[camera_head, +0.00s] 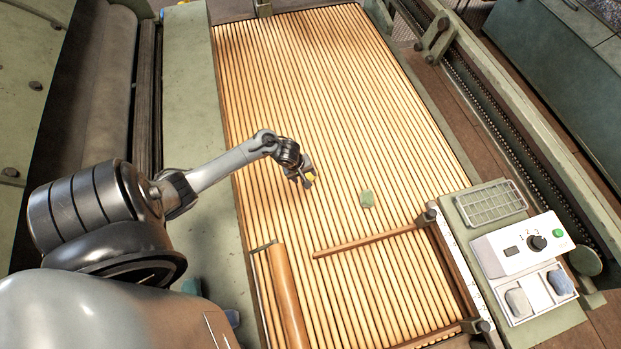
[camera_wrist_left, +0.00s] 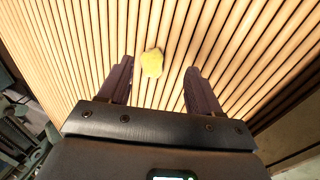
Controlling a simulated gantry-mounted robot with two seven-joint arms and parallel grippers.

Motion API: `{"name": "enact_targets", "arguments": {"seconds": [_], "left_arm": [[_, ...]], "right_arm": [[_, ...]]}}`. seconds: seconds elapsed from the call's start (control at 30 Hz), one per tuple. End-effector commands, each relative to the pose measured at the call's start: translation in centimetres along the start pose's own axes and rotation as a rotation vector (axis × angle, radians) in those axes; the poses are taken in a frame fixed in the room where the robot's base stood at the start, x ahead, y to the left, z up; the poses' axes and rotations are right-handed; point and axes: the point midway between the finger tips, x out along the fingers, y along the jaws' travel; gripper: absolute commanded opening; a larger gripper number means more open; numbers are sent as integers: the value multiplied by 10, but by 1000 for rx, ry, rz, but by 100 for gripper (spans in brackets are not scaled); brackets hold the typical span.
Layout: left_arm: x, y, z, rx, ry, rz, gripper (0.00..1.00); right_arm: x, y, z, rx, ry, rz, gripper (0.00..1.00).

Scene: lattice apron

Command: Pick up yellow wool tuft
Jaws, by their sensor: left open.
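The yellow wool tuft (camera_wrist_left: 152,63) lies on the wooden slatted apron in the left wrist view, just past and between my two open fingers. In the head view the tuft (camera_head: 311,176) shows as a small yellow patch, partly hidden by my left gripper (camera_head: 306,182). The left gripper also shows in the wrist view (camera_wrist_left: 158,84); its jaws are apart with nothing between the pads. My right gripper is not in view.
A green tuft (camera_head: 367,199) lies on the slats to the right. A wooden roller (camera_head: 286,295) and a wooden bar (camera_head: 365,242) lie nearer. A control box (camera_head: 522,250), a wire tray (camera_head: 489,204) and grey and blue pieces (camera_head: 560,282) sit at the right. The far slats (camera_head: 320,80) are clear.

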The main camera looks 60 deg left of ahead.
Motion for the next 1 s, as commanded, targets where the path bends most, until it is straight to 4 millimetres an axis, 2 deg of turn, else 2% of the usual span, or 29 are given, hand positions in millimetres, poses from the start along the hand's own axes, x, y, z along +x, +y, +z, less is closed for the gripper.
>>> {"name": "enact_targets", "arguments": {"seconds": [0.03, 0.2, 0.3, 0.5, 0.8, 1.0], "left_arm": [[30, -4, -17, -37, 5, 3, 64], [56, -3, -55, -130, 7, 16, 64], [64, -2, -70, -164, 8, 22, 64], [75, 0, -83, -197, 8, 29, 64], [114, 0, -85, -201, 8, 29, 64], [124, 1, -85, -200, 8, 30, 64]], "right_arm": [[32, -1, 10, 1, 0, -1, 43], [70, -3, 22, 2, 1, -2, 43], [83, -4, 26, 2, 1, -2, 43], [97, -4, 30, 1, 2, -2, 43], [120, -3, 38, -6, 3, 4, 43], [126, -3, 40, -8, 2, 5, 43]]}}
